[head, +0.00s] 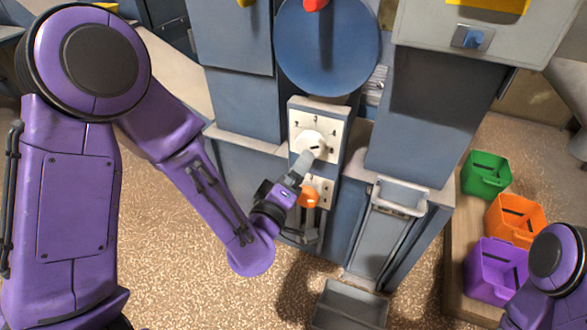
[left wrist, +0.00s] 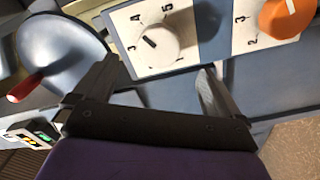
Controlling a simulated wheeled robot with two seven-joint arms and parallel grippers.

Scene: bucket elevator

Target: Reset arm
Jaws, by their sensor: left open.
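My left arm reaches in from the left in the head view. Its gripper (head: 303,165) is at the front of the white dial panel (head: 333,128), just below the white knob (head: 311,143). In the left wrist view the gripper (left wrist: 160,72) has its fingers spread apart with nothing between them. The white knob (left wrist: 158,46) shows ahead, just beyond the gap between the fingers. Part of my right arm (head: 553,262) is at the lower right edge of the head view; its gripper is not in view.
An orange knob (head: 309,198) sits below the white one. A blue disc (head: 325,50) with a red handle (head: 315,5) is above. A grey chute (head: 390,225) is to the right. Green (head: 487,176), orange (head: 515,220) and purple (head: 495,270) bins stand at the far right.

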